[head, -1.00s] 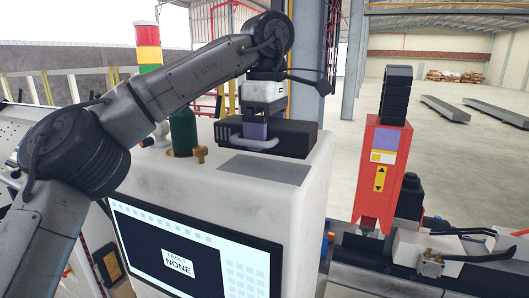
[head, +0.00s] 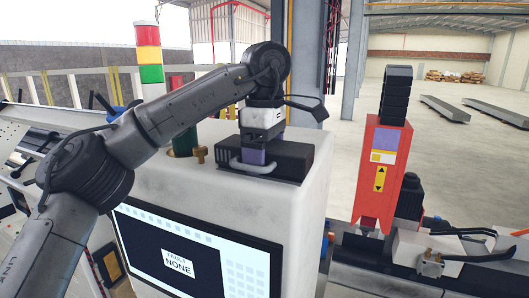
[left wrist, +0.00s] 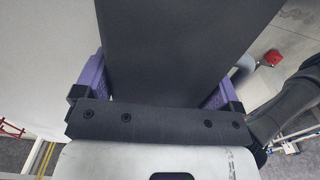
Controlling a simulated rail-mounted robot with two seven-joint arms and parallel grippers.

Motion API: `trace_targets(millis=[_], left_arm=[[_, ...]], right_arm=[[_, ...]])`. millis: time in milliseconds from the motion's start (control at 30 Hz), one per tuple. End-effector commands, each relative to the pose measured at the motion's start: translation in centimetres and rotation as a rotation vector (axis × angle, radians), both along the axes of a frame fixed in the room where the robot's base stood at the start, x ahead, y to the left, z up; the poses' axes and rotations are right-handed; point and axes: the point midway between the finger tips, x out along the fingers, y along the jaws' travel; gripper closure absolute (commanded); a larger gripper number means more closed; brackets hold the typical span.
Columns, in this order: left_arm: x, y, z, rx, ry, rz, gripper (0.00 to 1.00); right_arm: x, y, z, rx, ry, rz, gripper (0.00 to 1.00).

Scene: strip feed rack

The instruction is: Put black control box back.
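The black control box (head: 292,160) is at the top of the pale cabinet (head: 222,200), near its front edge, with a grey looped handle or cable (head: 247,168) at its front. I cannot tell whether its underside touches the cabinet top. My left gripper (head: 257,156) comes down from above with its purple fingers at the box. In the left wrist view the dark box (left wrist: 165,50) fills the space between the two purple fingers (left wrist: 157,88), which press close on its sides. My right gripper is not in view.
A green bottle (head: 184,143) with a brass fitting (head: 198,155) stands left of the box. A screen (head: 190,255) is on the cabinet front. A signal tower (head: 149,55) stands behind. A red machine unit (head: 382,180) is to the right, apart from the cabinet.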

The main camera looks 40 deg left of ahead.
Motion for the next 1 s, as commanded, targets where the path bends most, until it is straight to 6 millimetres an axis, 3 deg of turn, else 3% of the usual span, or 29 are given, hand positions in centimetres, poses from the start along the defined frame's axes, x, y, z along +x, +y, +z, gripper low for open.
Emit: trace_targets(millis=[100, 433, 800, 1000], left_arm=[[0.0, 0.0, 0.0, 0.0, 0.0, 0.0, 0.0], [0.0, 0.0, 0.7, 0.001, -0.001, 0.002, 0.0], [0.0, 0.0, 5.6, 0.002, -0.004, 0.004, 0.0], [0.0, 0.0, 6.9, 0.002, 0.002, 0.002, 0.0]], right_arm=[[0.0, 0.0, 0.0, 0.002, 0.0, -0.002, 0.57], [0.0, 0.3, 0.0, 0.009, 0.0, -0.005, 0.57], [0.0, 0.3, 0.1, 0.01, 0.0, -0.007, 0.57], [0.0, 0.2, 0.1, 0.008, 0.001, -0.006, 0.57]])
